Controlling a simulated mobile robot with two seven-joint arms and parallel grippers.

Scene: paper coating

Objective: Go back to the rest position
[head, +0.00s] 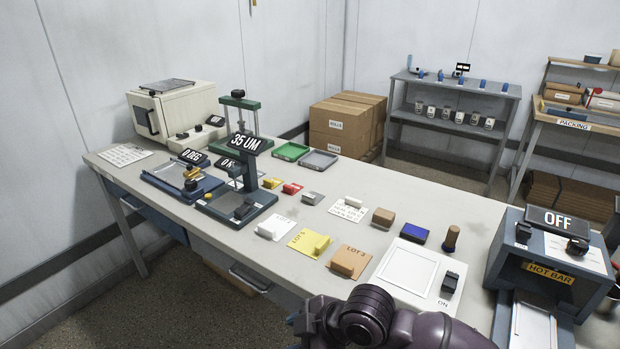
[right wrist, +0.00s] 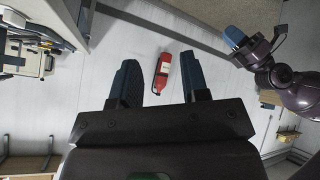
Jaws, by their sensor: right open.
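My right gripper (right wrist: 157,64) shows in the right wrist view with its two dark blue fingers apart and nothing between them. The red extinguisher seen in the gap stands well beyond the fingers. Part of another of my arms, with a blue gripper tip (right wrist: 235,38), shows at the upper right of that view; its jaw gap is not clear. In the head view a dark purple link of my arm lies at the bottom edge, in front of the table's near edge. No gripper fingers show there.
The long workbench (head: 160,173) holds a 35 UM press stand (head: 240,170), lot cards, blocks and a white plate device (head: 405,270). A hot bar machine (head: 548,262) reading OFF stands at the right. Cartons (head: 340,128) and a grey shelf (head: 455,88) are behind. The red extinguisher (right wrist: 161,75) is far off.

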